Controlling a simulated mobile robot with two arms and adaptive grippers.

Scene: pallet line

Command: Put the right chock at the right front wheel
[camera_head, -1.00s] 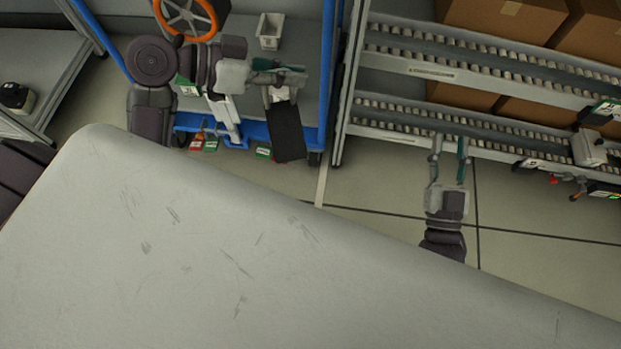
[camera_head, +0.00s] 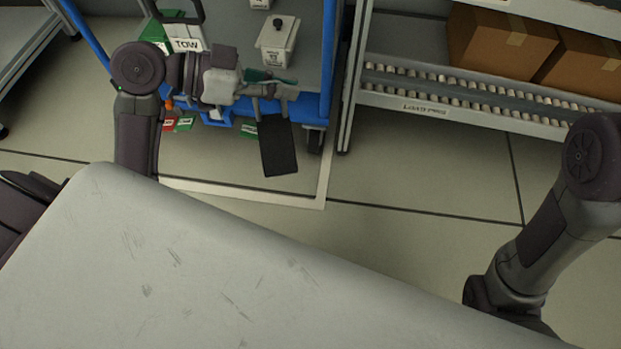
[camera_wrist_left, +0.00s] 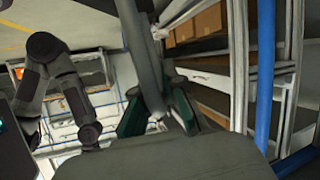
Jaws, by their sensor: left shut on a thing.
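My left gripper (camera_head: 268,90) is shut on a dark, flat-faced chock (camera_head: 279,147), which hangs below the fingers in front of the blue cart (camera_head: 327,62). In the left wrist view, the green-sided fingers (camera_wrist_left: 156,112) hold the chock, whose broad grey-black face (camera_wrist_left: 180,158) fills the lower middle. A dark caster wheel (camera_head: 315,141) shows under the cart's right front corner. The chock is just left of this wheel in the head view, apart from it in the picture; its height above the floor is unclear. My right arm is at the right, its gripper hidden.
A white lidded bin (camera_head: 277,46) and a TOW sign (camera_head: 187,45) are on the cart. Green and red tags (camera_head: 183,124) show low at its front. A roller rack (camera_head: 420,108) with cardboard boxes (camera_head: 500,43) stands right. A pale line (camera_head: 250,196) marks the open floor.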

